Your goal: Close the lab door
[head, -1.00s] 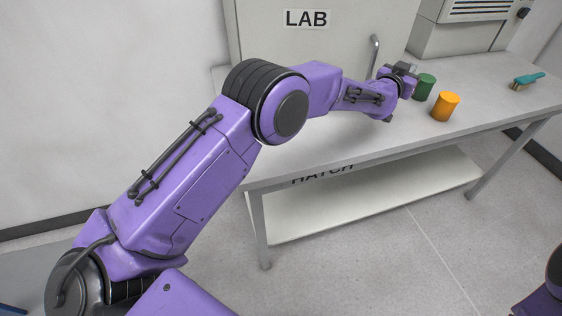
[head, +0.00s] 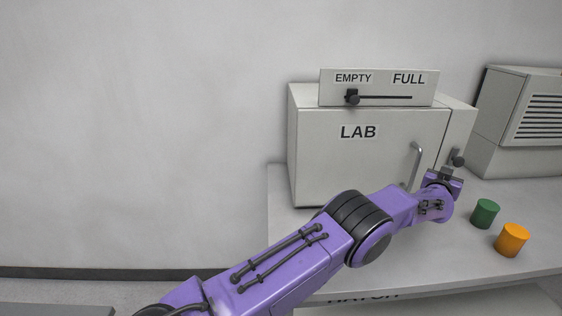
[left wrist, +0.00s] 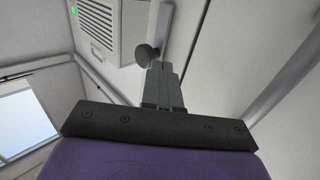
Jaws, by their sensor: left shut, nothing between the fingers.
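The lab door (head: 350,160) is the pale grey front marked LAB on the cabinet at the back of the table. It looks flush or nearly flush with the cabinet; I cannot tell if it is fully shut. Its bar handle (head: 416,165) is on its right side and also shows in the left wrist view (left wrist: 283,90). My left gripper (head: 446,174) is just right of the handle, below a dark knob (head: 457,161). In the left wrist view its fingers (left wrist: 162,72) are together and empty, close to the knob (left wrist: 147,54). My right gripper is out of view.
A slider panel marked EMPTY and FULL (head: 378,88) tops the cabinet. A green cylinder (head: 485,213) and an orange cylinder (head: 512,240) stand on the table (head: 460,258) right of my arm. A vented grey box (head: 530,120) stands at the back right.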

